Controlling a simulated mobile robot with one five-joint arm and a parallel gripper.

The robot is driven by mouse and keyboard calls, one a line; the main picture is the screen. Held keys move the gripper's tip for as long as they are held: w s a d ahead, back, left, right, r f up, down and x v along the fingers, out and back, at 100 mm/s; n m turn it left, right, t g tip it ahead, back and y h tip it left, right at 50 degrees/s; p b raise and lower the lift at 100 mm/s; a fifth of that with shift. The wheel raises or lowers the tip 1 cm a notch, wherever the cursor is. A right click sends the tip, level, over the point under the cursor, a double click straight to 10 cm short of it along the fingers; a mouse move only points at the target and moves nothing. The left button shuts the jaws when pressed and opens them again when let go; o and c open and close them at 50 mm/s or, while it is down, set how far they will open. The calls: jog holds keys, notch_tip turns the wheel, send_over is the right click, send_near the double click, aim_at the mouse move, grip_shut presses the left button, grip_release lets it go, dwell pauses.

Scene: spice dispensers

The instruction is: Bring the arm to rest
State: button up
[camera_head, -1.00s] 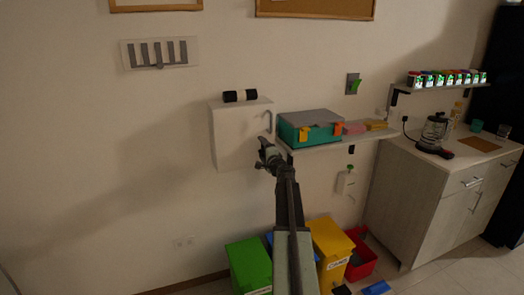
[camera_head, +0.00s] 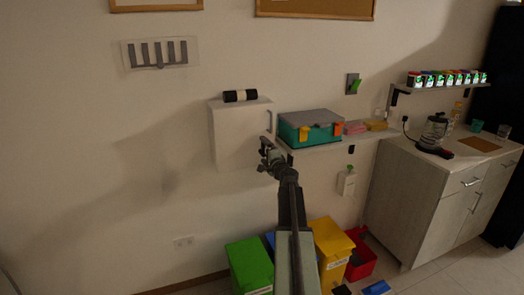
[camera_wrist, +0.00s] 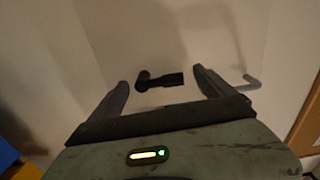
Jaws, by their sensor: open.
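My arm reaches up and forward from the bottom of the head view. My gripper (camera_head: 264,152) is open in front of the lower right part of the white wall cabinet (camera_head: 228,138). In the wrist view, the two dark fingers of my gripper (camera_wrist: 161,82) stand wide apart. A small dark object (camera_wrist: 160,80) shows between them against a pale surface; I cannot tell how far away it is. I see nothing held. The cabinet's grey handle (camera_head: 270,120) is just above my gripper in the head view.
A dark roll (camera_head: 240,96) lies on the cabinet. A teal box (camera_head: 310,130) sits on the shelf to the right. Green (camera_head: 249,266), yellow (camera_head: 331,250) and red (camera_head: 361,258) bins stand below. A counter (camera_head: 425,200) is at right.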

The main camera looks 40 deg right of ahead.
jog(key=v, duration=0.5)
jog(key=shift+s, duration=0.1)
jog(key=shift+a, duration=0.1)
